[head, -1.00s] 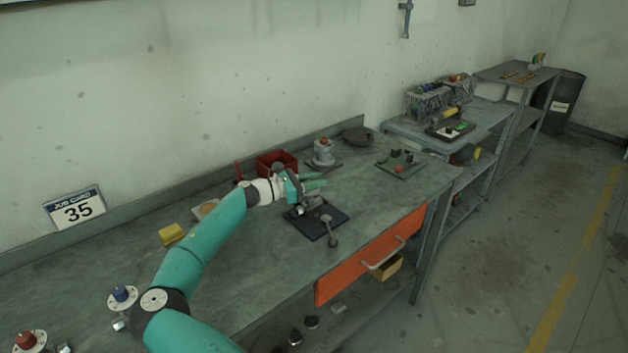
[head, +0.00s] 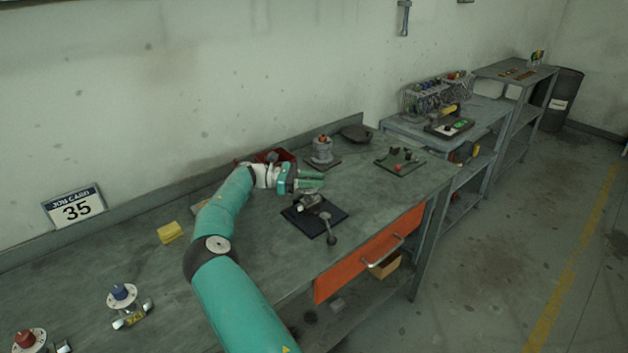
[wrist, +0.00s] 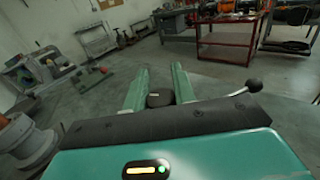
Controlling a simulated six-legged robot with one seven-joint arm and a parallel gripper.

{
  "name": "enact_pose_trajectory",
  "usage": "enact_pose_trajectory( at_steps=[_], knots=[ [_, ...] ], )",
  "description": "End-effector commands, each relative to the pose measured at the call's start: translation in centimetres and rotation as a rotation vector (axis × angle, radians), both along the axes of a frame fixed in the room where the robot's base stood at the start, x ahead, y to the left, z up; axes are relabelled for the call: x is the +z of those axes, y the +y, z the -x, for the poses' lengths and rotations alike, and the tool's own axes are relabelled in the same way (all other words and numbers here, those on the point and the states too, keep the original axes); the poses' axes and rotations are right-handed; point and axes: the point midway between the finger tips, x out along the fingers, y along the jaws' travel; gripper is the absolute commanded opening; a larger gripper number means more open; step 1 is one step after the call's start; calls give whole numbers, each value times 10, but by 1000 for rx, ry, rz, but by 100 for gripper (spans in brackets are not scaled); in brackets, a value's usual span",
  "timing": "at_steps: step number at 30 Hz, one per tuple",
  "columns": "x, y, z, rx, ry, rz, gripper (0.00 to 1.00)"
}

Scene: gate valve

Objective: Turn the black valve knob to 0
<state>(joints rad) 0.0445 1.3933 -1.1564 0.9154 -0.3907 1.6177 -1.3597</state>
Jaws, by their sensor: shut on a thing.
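My gripper (head: 316,180) is over the bench, just behind and above the valve fixture, with its fingers pointing right. In the wrist view, a dark rounded piece, apparently the black valve knob (wrist: 160,98), lies between the two green fingers (wrist: 160,74). The gripper is shut on it. I cannot make out the knob or any marking on it in the head view. The silver valve body (head: 311,200) stands on a black mat (head: 336,216). A ball-ended lever (head: 331,236) reaches forward from it; its ball end also shows in the wrist view (wrist: 253,86).
A grey cylindrical unit (head: 322,151) and a red bin (head: 277,156) stand close behind the gripper. The orange drawer (head: 370,255) is under the bench. The bench's left middle is mostly clear.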

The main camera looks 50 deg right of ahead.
Motion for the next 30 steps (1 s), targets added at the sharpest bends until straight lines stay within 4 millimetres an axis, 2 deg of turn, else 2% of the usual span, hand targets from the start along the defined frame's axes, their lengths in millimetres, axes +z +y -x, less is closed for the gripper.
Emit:
enact_pose_trajectory(
  at_steps=[7, 8, 10, 11, 22, 27, 30],
  knots=[
    [-5, 0, 1, -3, 2, -9, 3],
    [-5, 0, 2, -3, 2, -9, 32],
    [-5, 0, 2, -3, 2, -7, 46],
    [-4, 0, 1, -3, 2, -6, 48],
    [4, 0, 1, -1, 0, -4, 48],
    [30, -1, 1, -2, -3, -5, 48],
    [44, 10, 10, -2, -3, -6, 48]
  ],
)
